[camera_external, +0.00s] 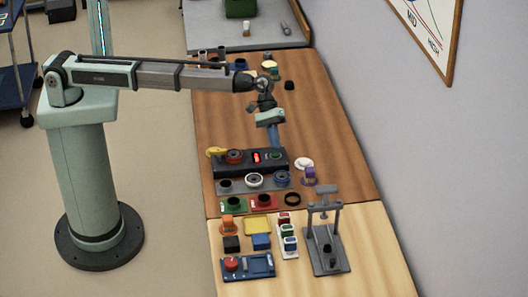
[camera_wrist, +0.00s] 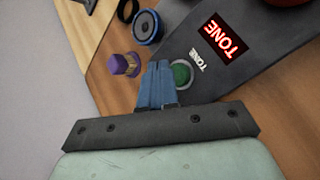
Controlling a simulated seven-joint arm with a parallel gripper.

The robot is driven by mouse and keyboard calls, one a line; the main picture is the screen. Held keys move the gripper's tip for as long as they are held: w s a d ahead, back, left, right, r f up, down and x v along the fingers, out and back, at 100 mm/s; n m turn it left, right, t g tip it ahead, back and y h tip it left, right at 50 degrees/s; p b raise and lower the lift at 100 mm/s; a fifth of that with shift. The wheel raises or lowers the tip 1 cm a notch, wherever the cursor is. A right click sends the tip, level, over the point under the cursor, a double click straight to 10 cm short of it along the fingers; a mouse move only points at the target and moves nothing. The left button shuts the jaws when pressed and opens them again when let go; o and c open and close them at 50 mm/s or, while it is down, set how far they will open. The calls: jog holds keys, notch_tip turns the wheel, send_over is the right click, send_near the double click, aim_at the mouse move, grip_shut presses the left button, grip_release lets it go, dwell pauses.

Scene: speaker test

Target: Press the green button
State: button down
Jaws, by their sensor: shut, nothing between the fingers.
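The green button (camera_wrist: 182,74) sits at one end of a dark control box (camera_wrist: 213,55), beside a lit red display reading TONE (camera_wrist: 224,38). In the external view the green button (camera_external: 276,156) is at the right end of the box (camera_external: 222,166). My gripper (camera_wrist: 158,64) has its blue fingers together, with nothing between them. In the wrist view the fingertips lie just left of the button and partly overlap its edge. In the external view my gripper (camera_external: 274,146) points down just behind the button. I cannot tell whether the tips touch anything.
A purple knob (camera_wrist: 124,64) and a blue-ringed speaker (camera_wrist: 147,26) are near the box. A grey press stand (camera_external: 328,240) and several small coloured parts are in front. Bare wood (camera_external: 325,130) lies behind right.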

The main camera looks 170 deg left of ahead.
aim_at(274, 152)
jog(key=shift+r, duration=2.4)
